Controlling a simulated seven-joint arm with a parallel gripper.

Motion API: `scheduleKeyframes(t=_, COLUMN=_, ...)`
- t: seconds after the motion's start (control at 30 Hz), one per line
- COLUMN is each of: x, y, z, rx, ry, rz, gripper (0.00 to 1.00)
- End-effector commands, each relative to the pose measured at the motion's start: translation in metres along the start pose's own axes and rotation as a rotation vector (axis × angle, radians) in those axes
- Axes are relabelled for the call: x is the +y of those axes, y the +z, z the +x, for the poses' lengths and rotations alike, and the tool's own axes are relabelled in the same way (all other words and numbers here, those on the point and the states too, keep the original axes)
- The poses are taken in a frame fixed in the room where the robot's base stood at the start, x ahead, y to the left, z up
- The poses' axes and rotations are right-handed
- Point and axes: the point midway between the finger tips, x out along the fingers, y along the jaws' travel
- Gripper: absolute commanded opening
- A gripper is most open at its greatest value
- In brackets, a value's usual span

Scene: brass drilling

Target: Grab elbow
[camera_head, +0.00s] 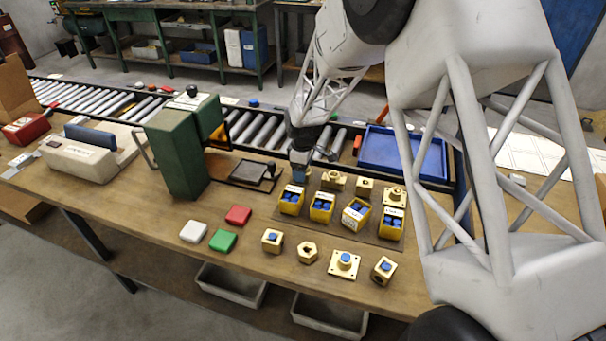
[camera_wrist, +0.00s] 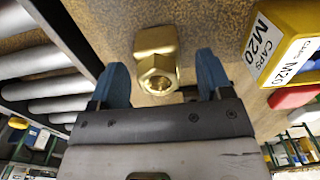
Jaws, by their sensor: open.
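A brass fitting (camera_wrist: 157,42) with a hexagonal end stands between and just beyond my blue fingertips in the wrist view. My gripper (camera_wrist: 160,82) is open, with a finger on either side of the fitting and visible gaps; it holds nothing. In the head view my gripper (camera_head: 299,170) is low over the back of the bench, beside a brass fitting (camera_head: 334,181) in the back row. I cannot tell for certain that this fitting is the elbow. Another brass piece with a side hole and blue cap (camera_head: 383,270) lies at the front right.
Yellow cap boxes (camera_head: 291,201) stand close in front of my gripper; a labelled yellow box (camera_wrist: 285,40) is at right in the wrist view. A blue tray (camera_head: 402,155) and roller conveyor (camera_head: 258,130) lie behind. A green column (camera_head: 177,155) stands left. The front bench edge is mostly clear.

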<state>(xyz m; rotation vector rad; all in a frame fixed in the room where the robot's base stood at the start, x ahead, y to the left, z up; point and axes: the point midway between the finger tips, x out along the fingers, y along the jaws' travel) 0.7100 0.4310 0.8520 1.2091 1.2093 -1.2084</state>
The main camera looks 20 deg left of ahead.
Motion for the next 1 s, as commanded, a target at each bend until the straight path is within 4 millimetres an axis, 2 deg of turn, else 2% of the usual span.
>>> scheduleKeyframes(t=0.1, x=0.000, y=0.000, z=0.012, rx=-0.001, ry=-0.002, rz=0.000, gripper=0.72)
scheduleKeyframes(t=0.2, x=0.000, y=0.000, z=0.016, rx=-0.001, ry=-0.001, rz=0.000, gripper=0.72)
scheduleKeyframes(t=0.77, x=0.000, y=0.000, z=0.016, rx=0.000, ry=0.000, rz=0.000, gripper=0.72)
scheduleKeyframes(t=1.0, x=0.000, y=0.000, z=0.016, rx=0.000, ry=0.000, rz=0.000, gripper=0.36)
